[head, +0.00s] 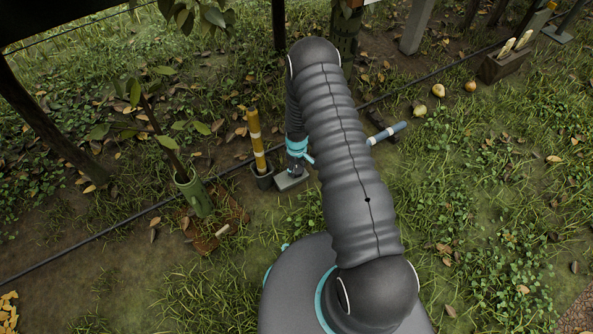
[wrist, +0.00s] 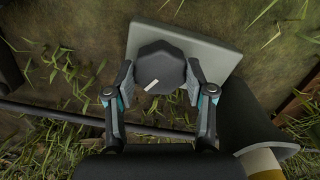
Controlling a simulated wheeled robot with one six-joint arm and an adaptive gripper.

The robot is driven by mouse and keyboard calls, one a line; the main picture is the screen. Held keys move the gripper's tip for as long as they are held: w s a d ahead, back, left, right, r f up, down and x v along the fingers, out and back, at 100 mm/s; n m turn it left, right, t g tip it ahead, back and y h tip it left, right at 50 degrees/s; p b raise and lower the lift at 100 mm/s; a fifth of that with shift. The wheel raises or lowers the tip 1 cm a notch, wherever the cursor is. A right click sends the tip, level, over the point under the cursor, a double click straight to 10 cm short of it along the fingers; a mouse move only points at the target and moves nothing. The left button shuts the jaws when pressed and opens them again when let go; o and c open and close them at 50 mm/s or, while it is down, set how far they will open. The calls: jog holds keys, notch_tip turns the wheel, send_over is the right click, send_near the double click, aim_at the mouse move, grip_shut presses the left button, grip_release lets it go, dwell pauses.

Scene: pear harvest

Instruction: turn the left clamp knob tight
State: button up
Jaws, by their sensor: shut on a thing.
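A dark, many-sided knob (wrist: 158,62) with a short white mark sits on a light grey plate (wrist: 222,58) in the wrist view. My gripper (wrist: 160,80) has one finger pad against each side of the knob and is shut on it. The white mark slants up to the right, near the knob's lower edge. In the head view my gripper (head: 292,173) points down at the grey plate (head: 285,184), low over the ground. The knob itself is hidden there by my gripper. I cannot see a second knob.
A yellow-banded post (head: 256,140) stands in a dark cup just left of the plate. A green tube (head: 193,192) holds a leafy sapling farther left. A dark hose (head: 110,225) crosses the ground. A blue-ended cylinder (head: 387,132) lies to the right. Pears (head: 438,90) lie behind it.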

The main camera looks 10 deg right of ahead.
aim_at(297, 169)
jog(key=m+b, duration=0.3)
jog(key=m, duration=0.3)
jog(key=shift+f+b, duration=0.15)
jog(key=shift+b, duration=0.25)
jog(key=m+b, duration=0.2)
jog(key=m, duration=0.4)
jog(key=shift+m, duration=0.3)
jog(key=o, duration=1.2)
jog(key=shift+c, duration=0.2)
jog(key=shift+r, duration=0.25)
notch_tip(297, 169, up, 12)
jog(key=shift+f, duration=0.1)
jog(key=shift+s, duration=0.1)
